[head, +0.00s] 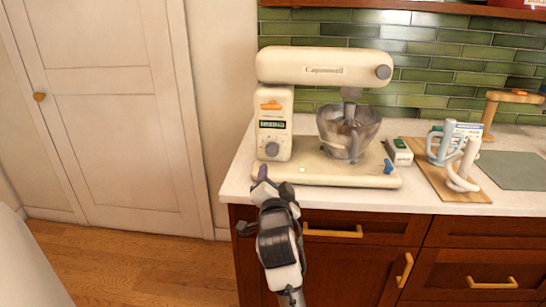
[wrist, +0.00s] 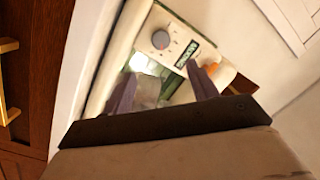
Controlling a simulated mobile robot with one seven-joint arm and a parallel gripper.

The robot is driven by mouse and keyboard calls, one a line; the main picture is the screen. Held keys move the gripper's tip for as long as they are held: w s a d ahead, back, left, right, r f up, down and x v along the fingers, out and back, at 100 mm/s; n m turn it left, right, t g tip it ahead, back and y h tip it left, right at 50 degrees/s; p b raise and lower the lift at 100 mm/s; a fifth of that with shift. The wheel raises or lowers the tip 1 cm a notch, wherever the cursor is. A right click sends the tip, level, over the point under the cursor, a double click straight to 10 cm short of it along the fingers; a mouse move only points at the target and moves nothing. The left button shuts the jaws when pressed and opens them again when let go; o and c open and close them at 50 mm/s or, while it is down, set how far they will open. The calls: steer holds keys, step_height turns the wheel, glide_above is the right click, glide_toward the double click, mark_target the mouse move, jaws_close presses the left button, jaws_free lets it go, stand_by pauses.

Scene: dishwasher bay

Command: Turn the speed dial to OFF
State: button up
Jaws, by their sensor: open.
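The cream stand mixer (head: 320,68) stands on the left end of the white counter, with a glass bowl (head: 347,130) under its head. The grey round speed dial (head: 271,149) is on the mixer's column, below a small display (head: 272,125) and an orange lever (head: 271,106). In the wrist view the dial (wrist: 160,40) lies just beyond the fingers, beside the display (wrist: 187,54). Its pointer setting is too small to read. My gripper (head: 263,177) is open and empty, in front of and below the dial; its purple fingers (wrist: 163,90) are apart from the dial.
A small white-and-green box (head: 399,152) stands right of the mixer. Farther right, a wooden board (head: 455,180) holds a light blue mug (head: 440,145) and a white mug-like item (head: 463,165). Drawers with handles (head: 333,231) are below the counter. Floor at left is clear.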

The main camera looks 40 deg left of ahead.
mark_target(273, 152)
steer(key=p+x, duration=0.3)
steer(key=x, duration=1)
steer(key=shift+w+a, duration=0.15)
steer(key=shift+a, duration=0.1)
steer(key=c, duration=1)
